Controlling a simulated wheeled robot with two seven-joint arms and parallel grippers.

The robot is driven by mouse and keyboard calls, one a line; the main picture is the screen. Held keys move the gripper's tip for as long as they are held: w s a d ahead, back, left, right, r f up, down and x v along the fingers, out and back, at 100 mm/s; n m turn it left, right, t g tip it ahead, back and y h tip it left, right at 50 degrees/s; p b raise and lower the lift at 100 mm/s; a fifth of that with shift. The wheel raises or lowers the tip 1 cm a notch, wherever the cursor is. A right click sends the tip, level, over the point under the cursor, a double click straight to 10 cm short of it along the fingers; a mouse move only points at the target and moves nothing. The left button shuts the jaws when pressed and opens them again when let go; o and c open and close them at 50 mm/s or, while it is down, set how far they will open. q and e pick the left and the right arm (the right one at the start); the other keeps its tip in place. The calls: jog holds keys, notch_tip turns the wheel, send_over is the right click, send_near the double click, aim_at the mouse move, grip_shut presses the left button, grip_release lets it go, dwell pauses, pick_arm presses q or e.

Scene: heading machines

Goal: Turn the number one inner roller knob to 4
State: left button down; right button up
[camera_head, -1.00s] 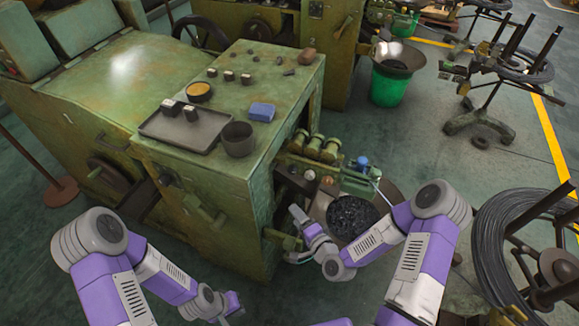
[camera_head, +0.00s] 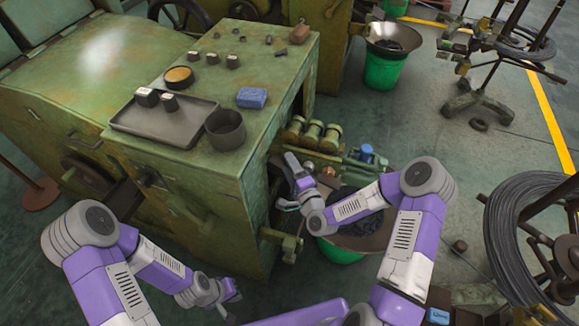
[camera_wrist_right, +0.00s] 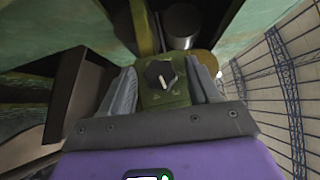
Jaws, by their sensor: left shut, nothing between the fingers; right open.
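A dark round knob (camera_wrist_right: 160,74) with a white pointer mark sits on a small green plate (camera_wrist_right: 166,99) in the right wrist view. The pointer aims roughly downward in that picture; the scale marks are too small to read. My right gripper (camera_wrist_right: 162,71) is open, with one finger on either side of the knob; I cannot tell whether they touch it. In the head view my right gripper (camera_head: 293,172) is beside the machine's roller unit (camera_head: 313,134), and the knob cannot be made out. My left gripper (camera_head: 232,299) is shut and empty, low in front of the machine.
The green machine (camera_head: 230,110) carries a grey tray (camera_head: 180,128), a dark cup (camera_head: 226,130) and a blue block (camera_head: 252,98) on top. A dark bowl (camera_head: 375,238) is below my right forearm. A wire coil (camera_head: 500,240) stands at right.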

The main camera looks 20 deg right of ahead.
jog(key=shift+w, duration=0.2)
jog(key=shift+c, duration=0.3)
jog(key=c, duration=1)
jog(key=m+t+b, duration=0.1)
jog(key=m+b, duration=0.1)
jog(key=b, duration=0.1)
jog(key=shift+f+t, duration=0.3)
jog(key=shift+t, duration=0.1)
jog(key=shift+o, duration=0.2)
jog(key=shift+m+t+h, duration=0.3)
jog(key=shift+m+t, duration=0.3)
jog(key=shift+m, duration=0.2)
jog(key=shift+w+a+m+t+h, duration=0.1)
jog(key=shift+m+t+h, duration=0.55)
jog(key=shift+m, duration=0.5)
jog(key=shift+a+m+t+h, duration=0.1)
jog(key=shift+m+t+h, duration=0.55)
jog(key=shift+m, duration=0.8)
